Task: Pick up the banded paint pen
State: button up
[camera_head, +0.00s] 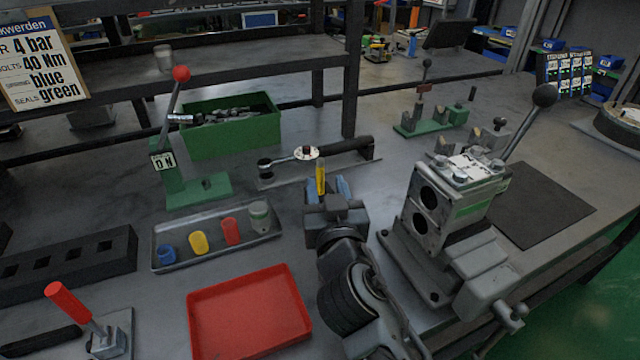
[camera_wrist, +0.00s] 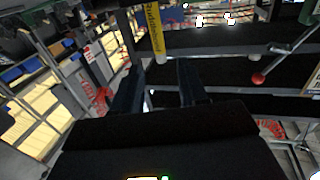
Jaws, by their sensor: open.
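A yellow paint pen (camera_head: 321,176) stands about upright just beyond my gripper in the head view. Its lower part is hidden behind the gripper. In the wrist view the pen (camera_wrist: 153,28) is yellow with dark lettering and a pale end, and the frame's top edge cuts it off. My gripper (camera_head: 327,192) is open and empty. In the wrist view its dark fingers (camera_wrist: 160,82) are spread, with the pen's pale end in line with the gap between them. I cannot tell whether the fingertips reach around the pen.
A grey valve block (camera_head: 425,212) with a lever stands right of my arm. A wrench-like tool (camera_head: 290,158) lies behind the pen. A grey tray (camera_head: 160,262) with coloured caps, a red tray (camera_head: 250,345) and a green bin (camera_head: 232,140) are to the left. A dark mat (camera_head: 540,205) is clear.

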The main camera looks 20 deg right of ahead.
aim_at(321, 172)
jog(key=shift+f+p+x, duration=0.15)
jog(key=shift+p+x, duration=0.1)
jog(key=shift+x, duration=1)
jog(key=shift+f+p+x, duration=0.2)
jog(key=shift+p+x, duration=0.1)
jog(key=shift+x, duration=0.95)
jog(key=shift+f+p+x, duration=0.15)
jog(key=shift+p+x, duration=0.1)
jog(key=shift+x, duration=1)
grip_shut()
